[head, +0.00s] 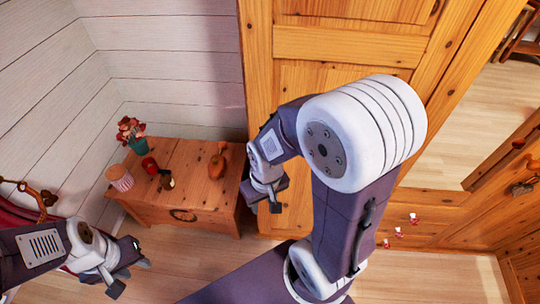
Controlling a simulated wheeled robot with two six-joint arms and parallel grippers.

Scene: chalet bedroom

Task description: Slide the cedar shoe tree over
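An orange-brown wooden object (217,162), which looks like the cedar shoe tree, rests near the right end of a low wooden chest (200,190). My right gripper (265,200) hangs just right of the chest's edge, apart from that object; its fingers look spread with nothing between them. My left gripper (127,275) is at the lower left, in front of the chest and well away from the object. Its fingers also look apart and empty.
On the chest's left half stand a green vase with red flowers (135,138), a striped pink jar (119,177), a red item (149,165) and a small dark bottle (167,182). A tall wooden wardrobe (345,45) rises to the right. Small red-and-white items (399,232) show at the right.

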